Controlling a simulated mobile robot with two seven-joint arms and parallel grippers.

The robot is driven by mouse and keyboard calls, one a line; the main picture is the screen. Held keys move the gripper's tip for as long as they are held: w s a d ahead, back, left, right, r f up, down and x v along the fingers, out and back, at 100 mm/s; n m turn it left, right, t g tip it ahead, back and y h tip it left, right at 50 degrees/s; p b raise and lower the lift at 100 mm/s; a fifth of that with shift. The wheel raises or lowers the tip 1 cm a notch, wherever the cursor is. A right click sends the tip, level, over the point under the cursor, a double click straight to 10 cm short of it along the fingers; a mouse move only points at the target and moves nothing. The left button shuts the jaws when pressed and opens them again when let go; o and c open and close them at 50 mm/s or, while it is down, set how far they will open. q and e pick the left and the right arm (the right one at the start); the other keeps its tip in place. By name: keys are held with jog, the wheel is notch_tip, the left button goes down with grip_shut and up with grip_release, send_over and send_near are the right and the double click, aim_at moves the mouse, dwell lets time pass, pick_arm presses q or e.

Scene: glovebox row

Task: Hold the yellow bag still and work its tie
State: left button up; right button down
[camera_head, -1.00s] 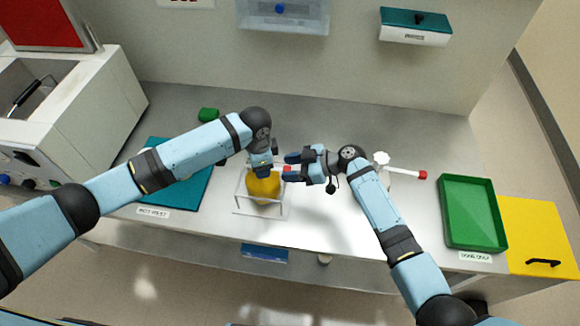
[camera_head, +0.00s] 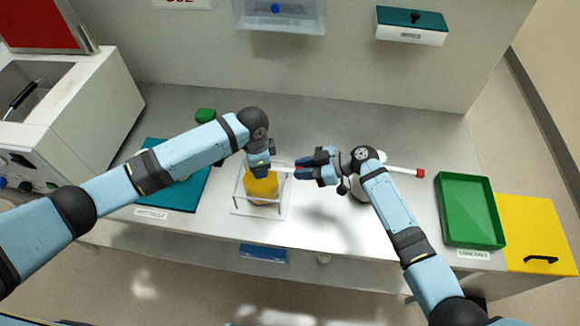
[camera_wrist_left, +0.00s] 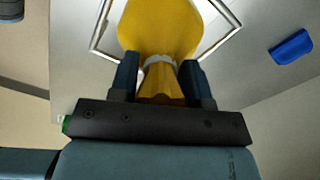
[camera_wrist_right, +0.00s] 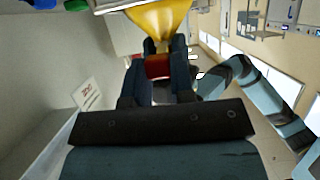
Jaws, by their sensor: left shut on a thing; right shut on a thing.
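The yellow bag (camera_head: 262,190) stands in a clear, white-edged frame (camera_head: 236,200) on the bench. My left gripper (camera_head: 260,170) is above it. In the left wrist view, its fingers (camera_wrist_left: 162,82) are shut on the gathered neck of the yellow bag (camera_wrist_left: 160,30), just beside the white tie (camera_wrist_left: 160,59). My right gripper (camera_head: 299,170) is to the right of the bag. In the right wrist view, its fingers (camera_wrist_right: 160,66) are shut on a red tab (camera_wrist_right: 158,67), with the bag (camera_wrist_right: 158,16) beyond. A thin pale strip (camera_head: 284,170) spans between bag and right gripper.
A green tray (camera_head: 441,210) is on the right, beside a yellow panel (camera_head: 540,235). A teal mat (camera_head: 185,195) lies under my left arm. A red-tipped white rod (camera_head: 405,171) sits behind my right arm. A small green block (camera_head: 205,115) lies farther back.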

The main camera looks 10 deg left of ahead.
jog(key=shift+d, duration=0.6)
jog(key=c, duration=1)
grip_release()
jog(key=shift+o, duration=0.2)
jog(key=v, duration=1.2)
